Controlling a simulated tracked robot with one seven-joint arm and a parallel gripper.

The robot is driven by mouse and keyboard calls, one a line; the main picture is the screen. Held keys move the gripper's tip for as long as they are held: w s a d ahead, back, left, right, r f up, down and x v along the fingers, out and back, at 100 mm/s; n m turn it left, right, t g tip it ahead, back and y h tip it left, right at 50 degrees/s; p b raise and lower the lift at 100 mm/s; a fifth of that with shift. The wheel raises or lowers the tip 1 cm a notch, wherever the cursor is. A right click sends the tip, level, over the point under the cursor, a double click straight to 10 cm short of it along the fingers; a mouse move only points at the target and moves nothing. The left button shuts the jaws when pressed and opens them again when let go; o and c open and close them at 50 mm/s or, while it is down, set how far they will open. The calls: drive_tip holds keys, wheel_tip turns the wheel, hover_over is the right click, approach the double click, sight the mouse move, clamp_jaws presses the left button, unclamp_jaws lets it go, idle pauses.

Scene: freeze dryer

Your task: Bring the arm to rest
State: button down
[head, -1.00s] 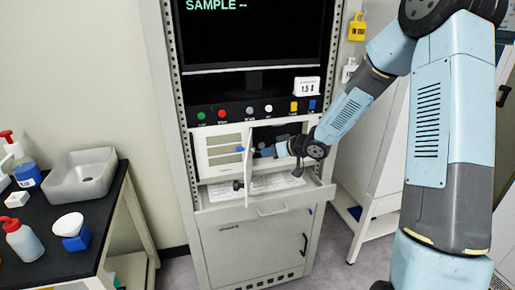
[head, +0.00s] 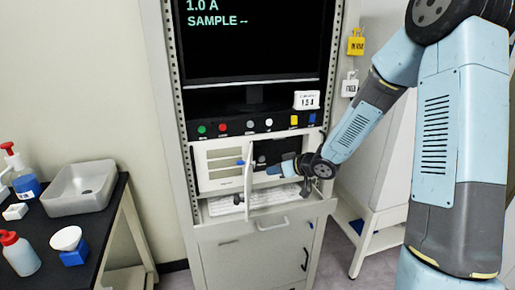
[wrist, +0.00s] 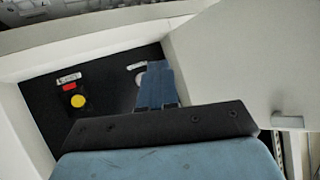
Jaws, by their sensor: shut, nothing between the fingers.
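My gripper (head: 273,170) is in front of the open compartment in the rack, at the middle of the head view. In the wrist view its blue fingers (wrist: 155,86) are together and empty, pointing toward a dark inner panel (wrist: 108,92) with a yellow round button and a red label. The small compartment door (head: 248,170) stands swung open, just left of my fingertips. Whether the fingers touch anything is not clear. My arm reaches in from the right.
An open drawer (head: 225,219) with a keyboard juts out below the compartment. A monitor (head: 250,60) and a row of coloured buttons are above. A dark table (head: 95,225) with a basin and bottles stands left. Yellow and white tags hang right.

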drive_tip(key=s+d+r+m+t+h, duration=0.1)
drive_tip(key=s+d+r+m+h, duration=0.1)
drive_tip(key=s+d+r+h, duration=0.45)
drive_tip(key=s+d+r+m+h, duration=0.2)
drive_tip(key=d+r+m+h, duration=0.15)
drive_tip(key=d+r, duration=0.55)
drive_tip(key=s+d+r+m+g, duration=0.1)
drive_tip(key=s+r, duration=0.2)
drive_tip(key=s, duration=0.9)
drive_tip(key=s+d+r+m+g, duration=0.1)
drive_tip(key=s+r+g, duration=0.1)
drive_tip(key=s, duration=1)
drive_tip(key=shift+r, duration=0.55)
drive_tip(key=shift+d+m, duration=0.15)
drive_tip(key=shift+m, duration=0.1)
